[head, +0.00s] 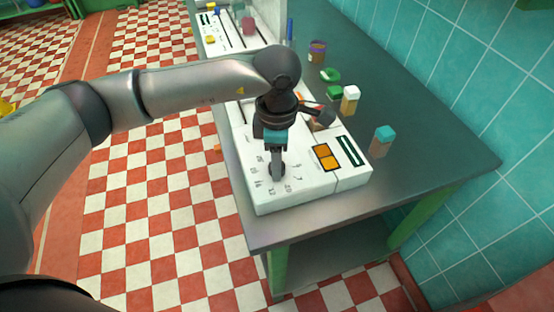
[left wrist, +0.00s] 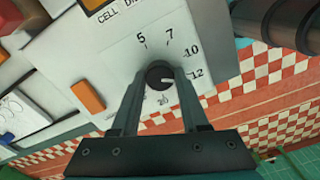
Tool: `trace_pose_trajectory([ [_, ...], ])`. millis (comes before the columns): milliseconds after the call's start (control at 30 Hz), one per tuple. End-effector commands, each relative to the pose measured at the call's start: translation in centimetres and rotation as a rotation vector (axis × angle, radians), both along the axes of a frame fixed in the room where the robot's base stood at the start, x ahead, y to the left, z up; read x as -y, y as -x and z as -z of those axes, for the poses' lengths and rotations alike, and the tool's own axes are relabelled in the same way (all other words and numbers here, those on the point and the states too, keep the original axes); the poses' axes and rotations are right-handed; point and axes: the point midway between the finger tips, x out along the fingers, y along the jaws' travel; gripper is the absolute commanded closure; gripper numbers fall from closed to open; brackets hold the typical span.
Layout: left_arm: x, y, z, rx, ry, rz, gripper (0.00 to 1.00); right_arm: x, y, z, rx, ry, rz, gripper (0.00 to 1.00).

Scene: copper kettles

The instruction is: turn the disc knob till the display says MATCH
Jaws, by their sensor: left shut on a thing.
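The disc knob (left wrist: 158,75) is dark and round with a pale mark pointing right, roughly toward the 12. It sits on a white panel box (head: 303,197) with a dial of printed numbers around it; 5, 7, 10 and 12 are readable. My left gripper (head: 276,172) points down at the dial. In the left wrist view its two fingers (left wrist: 160,84) are shut on the knob, one on each side. My right gripper is not in view.
The box stands at the near end of a grey table (head: 440,160). An orange piece (left wrist: 88,97) shows beside the dial.

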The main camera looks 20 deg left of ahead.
Motion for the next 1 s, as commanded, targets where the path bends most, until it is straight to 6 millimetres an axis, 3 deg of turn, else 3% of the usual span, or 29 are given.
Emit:
trace_pose_trajectory([
  [133,0.0,0.0,0.0,0.000,0.001,-0.001,1.00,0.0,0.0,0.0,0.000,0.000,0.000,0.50],
  [167,0.0,0.0,0.0,0.000,0.001,-0.001,0.52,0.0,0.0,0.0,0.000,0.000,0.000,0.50],
  [400,0.0,0.0,0.0,0.000,0.001,-0.001,0.26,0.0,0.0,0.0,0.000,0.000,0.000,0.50],
  [767,0.0,-0.1,-0.8,0.002,0.001,-0.002,0.26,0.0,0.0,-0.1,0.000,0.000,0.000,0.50],
  [1000,0.0,-0.1,-5.5,0.006,0.001,-0.001,0.26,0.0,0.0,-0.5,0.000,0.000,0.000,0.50],
])
